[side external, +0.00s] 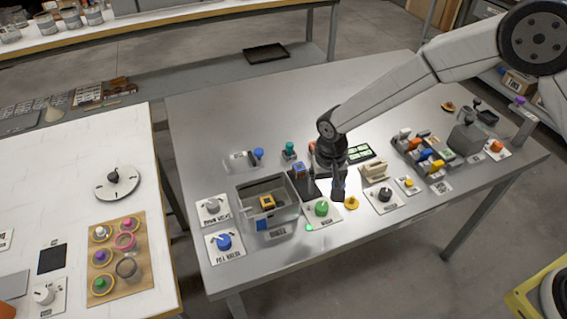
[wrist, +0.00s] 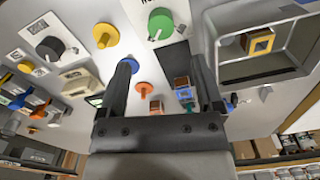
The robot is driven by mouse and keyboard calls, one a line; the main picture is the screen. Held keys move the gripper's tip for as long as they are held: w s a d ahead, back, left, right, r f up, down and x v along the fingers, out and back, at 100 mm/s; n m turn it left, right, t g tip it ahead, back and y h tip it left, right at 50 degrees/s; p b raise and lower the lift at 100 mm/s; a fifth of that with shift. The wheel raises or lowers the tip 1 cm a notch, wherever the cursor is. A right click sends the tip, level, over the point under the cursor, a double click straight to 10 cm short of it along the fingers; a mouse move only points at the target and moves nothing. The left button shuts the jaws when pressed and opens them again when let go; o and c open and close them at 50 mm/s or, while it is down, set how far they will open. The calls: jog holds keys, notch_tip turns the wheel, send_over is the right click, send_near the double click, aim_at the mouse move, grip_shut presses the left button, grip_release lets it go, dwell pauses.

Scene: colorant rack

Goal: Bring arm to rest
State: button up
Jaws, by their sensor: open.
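My gripper (side external: 338,190) points down over the middle of the metal table, close to the green knob (side external: 321,208) and the yellow knob (side external: 351,202). In the wrist view my gripper (wrist: 163,75) has its two dark fingers well apart. No object is held between them. A blue-and-orange block (wrist: 183,90) shows in the gap, beyond the fingers on the panel. The same block (side external: 298,170) stands left of my gripper in the side view, by a dark pad. I cannot tell the exact height of the fingertips above the table.
A clear-walled bin (side external: 244,197) holding a yellow block (side external: 267,202) stands left of my gripper. A black knob (side external: 385,195) and a cream switch (side external: 376,170) are to the right. Coloured levers (side external: 425,155) stand further right. The table's back left (side external: 240,110) is clear.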

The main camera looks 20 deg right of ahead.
jog(key=s+d+r+n+t, duration=0.1)
jog(key=s+d+r, duration=0.5)
jog(key=s+d, duration=0.2)
jog(key=s+d+r+n+t, duration=0.1)
jog(key=s+d+r, duration=0.4)
jog(key=s+d, duration=0.3)
jog(key=d, duration=0.3)
jog(key=shift+s+d+r+t, duration=0.2)
jog(key=shift+d+r+t, duration=0.1)
jog(key=shift+r, duration=0.05)
jog(key=shift+w, duration=0.1)
dwell(0.4)
jog(key=m+g, duration=0.2)
jog(key=g, duration=0.1)
send_over(322, 206)
notch_tip(322, 206, down, 12)
jog(key=shift+f, duration=0.1)
jog(key=shift+f, duration=0.15)
jog(key=shift+f, duration=3.75)
